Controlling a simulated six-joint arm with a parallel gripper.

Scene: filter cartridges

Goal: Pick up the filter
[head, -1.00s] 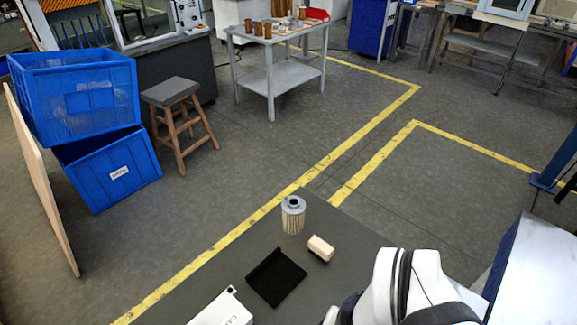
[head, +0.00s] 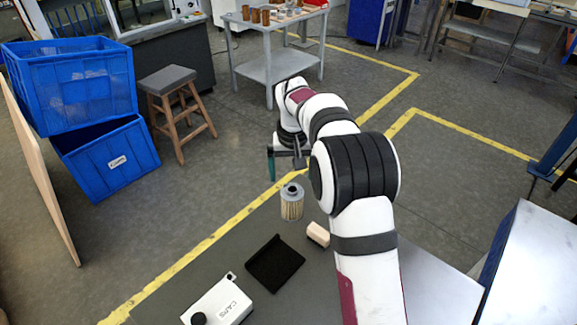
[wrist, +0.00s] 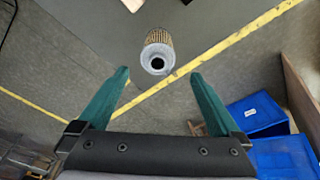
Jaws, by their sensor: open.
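The filter (head: 292,203) is a cylinder with a pleated tan body and a grey top cap with a dark hole. It stands upright near the far edge of the dark table. In the wrist view the filter (wrist: 158,52) shows beyond the fingertips, roughly centred between them. My gripper (head: 285,165) is above and just behind the filter in the head view, apart from it. In the wrist view my gripper (wrist: 158,78) has its two green fingers spread wide with nothing between them.
A white box marked CAPS (head: 218,302) is at the front. Blue crates (head: 105,160) and a stool (head: 170,85) stand on the floor beyond.

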